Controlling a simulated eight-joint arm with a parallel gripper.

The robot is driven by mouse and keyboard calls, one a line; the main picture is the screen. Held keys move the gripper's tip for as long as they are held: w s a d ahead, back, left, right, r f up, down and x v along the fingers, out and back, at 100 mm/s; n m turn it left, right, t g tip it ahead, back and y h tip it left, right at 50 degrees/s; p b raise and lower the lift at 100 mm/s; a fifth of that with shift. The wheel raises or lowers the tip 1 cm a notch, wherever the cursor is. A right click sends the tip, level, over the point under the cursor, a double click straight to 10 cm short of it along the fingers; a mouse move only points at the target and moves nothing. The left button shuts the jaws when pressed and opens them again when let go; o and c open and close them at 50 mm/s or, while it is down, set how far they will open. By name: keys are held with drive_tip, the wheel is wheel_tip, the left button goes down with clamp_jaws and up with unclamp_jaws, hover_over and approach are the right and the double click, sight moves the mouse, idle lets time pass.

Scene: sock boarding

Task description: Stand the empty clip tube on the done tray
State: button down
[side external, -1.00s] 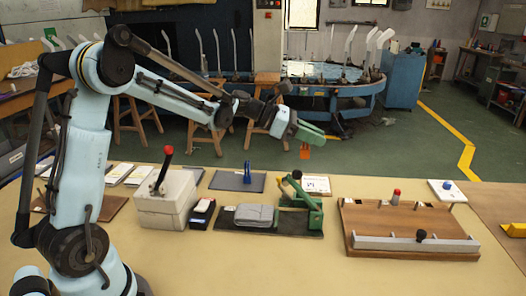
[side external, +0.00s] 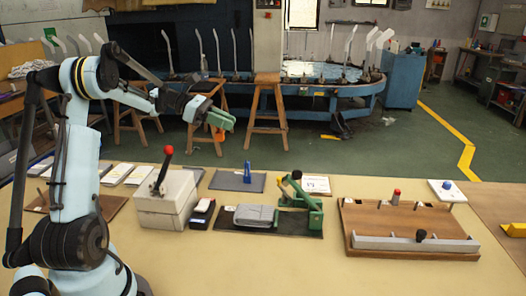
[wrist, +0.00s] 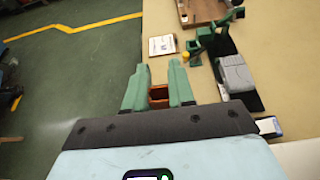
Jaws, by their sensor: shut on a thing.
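My gripper (side external: 226,120) is shut on a small orange-brown tube (side external: 219,133), held high above the far side of the table. In the wrist view the tube (wrist: 159,94) sits between the two green fingers (wrist: 158,78), and its open top looks empty. Its lower part is hidden. I cannot tell for sure which surface is the done tray. A brown flat tray (side external: 115,203) lies at the left of the table, partly hidden by my arm. A dark grey plate (side external: 226,182) with a blue upright piece (side external: 247,171) lies at the back.
A white box (side external: 165,206) with a red-knobbed lever stands centre left. A green clamp (side external: 313,207) and a grey folded cloth (side external: 255,215) rest on a dark mat (side external: 290,231). A wooden board (side external: 395,217) with a grey bar lies right. The table front is clear.

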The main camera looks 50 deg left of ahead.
hover_over(229, 181)
wheel_tip(229, 181, down, 14)
drive_tip(key=shift+w+r, duration=0.1)
idle(0.5)
drive_tip(key=shift+f, duration=0.2)
drive_tip(key=c, duration=1)
unclamp_jaws()
drive_tip(key=shift+o, duration=0.2)
drive_tip(key=shift+r, duration=0.15)
